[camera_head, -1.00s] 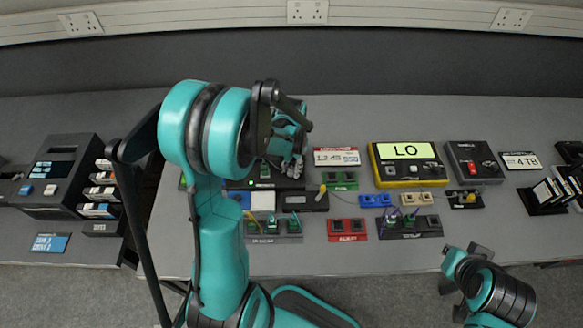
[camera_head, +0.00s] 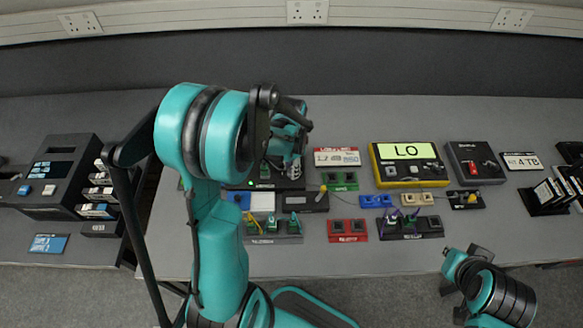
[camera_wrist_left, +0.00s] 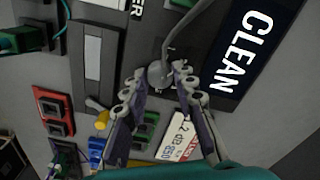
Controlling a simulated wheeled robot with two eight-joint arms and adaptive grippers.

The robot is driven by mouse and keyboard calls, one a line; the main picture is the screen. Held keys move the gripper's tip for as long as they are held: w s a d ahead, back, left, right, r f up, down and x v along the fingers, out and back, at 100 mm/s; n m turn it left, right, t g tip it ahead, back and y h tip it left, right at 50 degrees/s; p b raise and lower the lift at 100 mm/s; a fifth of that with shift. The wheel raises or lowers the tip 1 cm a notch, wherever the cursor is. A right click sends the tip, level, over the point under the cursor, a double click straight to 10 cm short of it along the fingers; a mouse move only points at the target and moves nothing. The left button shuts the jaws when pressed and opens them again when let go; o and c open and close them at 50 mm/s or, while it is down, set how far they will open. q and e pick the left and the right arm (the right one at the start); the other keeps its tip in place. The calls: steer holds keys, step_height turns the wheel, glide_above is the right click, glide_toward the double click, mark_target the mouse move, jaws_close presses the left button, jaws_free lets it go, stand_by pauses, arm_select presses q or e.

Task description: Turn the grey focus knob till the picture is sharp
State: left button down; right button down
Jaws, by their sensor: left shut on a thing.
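My left gripper (camera_head: 294,163) is over the dark device (camera_head: 262,184) left of the table's middle. In the left wrist view its fingers (camera_wrist_left: 160,84) are shut on a round grey knob (camera_wrist_left: 159,74), one on each side. A grey stem or cable runs up from the knob. A dark plate marked CLEAN (camera_wrist_left: 245,50) lies right of the knob, its white letters clear. My arm hides the knob in the head view. I cannot make out a focus picture in either view. Only links of my right arm show at the lower right.
A yellow-framed meter reading LO (camera_head: 406,151) and a dark box with a red switch (camera_head: 474,163) stand to the right. Red (camera_head: 347,230), green and blue socket blocks lie in front. A dark machine (camera_head: 55,170) stands at the left.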

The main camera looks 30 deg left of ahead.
arm_select(q)
steer(key=c, duration=1.2)
jaws_free()
step_height(320, 180, up, 12)
steer(key=s+d+r+n+t, duration=0.1)
steer(key=s+d+n+t, duration=0.1)
steer(key=s+d, duration=0.1)
steer(key=s+d+r+n+t, duration=0.1)
steer(key=s+d+n+t, duration=0.1)
steer(key=s+d, duration=0.2)
steer(key=s+d+n+t, duration=0.2)
steer(key=s+d+t, duration=0.1)
steer(key=s, duration=0.1)
steer(key=shift+d+r, duration=0.4)
